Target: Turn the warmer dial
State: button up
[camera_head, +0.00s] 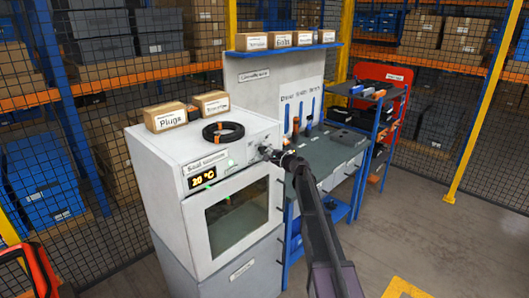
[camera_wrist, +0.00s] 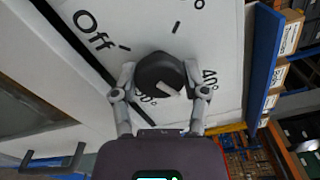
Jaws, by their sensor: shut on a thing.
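The seal warmer (camera_head: 220,150) is a white cabinet with a glass door, and its display (camera_head: 202,180) reads 20 °C. In the wrist view, the round black dial (camera_wrist: 160,70) sits on the white panel (camera_wrist: 140,25). Printed marks surround it, among them "Off" (camera_wrist: 95,30) and "40°" (camera_wrist: 210,80). A pale pointer mark shows on the dial's lower part. My gripper (camera_wrist: 162,80) has one finger on each side of the dial and is shut on it. In the head view, my gripper (camera_head: 277,157) is at the panel's right end and hides most of the dial.
On the warmer's top lie a black cable coil (camera_head: 223,132) and two cardboard boxes (camera_head: 166,117). A green-topped workbench (camera_head: 335,147) with tools stands to the right. Mesh fencing and racks stand behind. The grey floor (camera_head: 430,220) at right is mostly clear.

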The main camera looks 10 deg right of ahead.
jog(key=n, duration=0.5)
jog(key=shift+w+r+n, duration=0.1)
jog(key=shift+n, duration=0.2)
jog(key=n, duration=0.9)
jog(key=shift+r+n, duration=0.1)
jog(key=shift+n, duration=0.3)
jog(key=n, duration=0.5)
jog(key=shift+a+n, duration=0.1)
jog(key=shift+n, duration=0.2)
jog(key=n, duration=1.3)
jog(key=shift+n, duration=2.2)
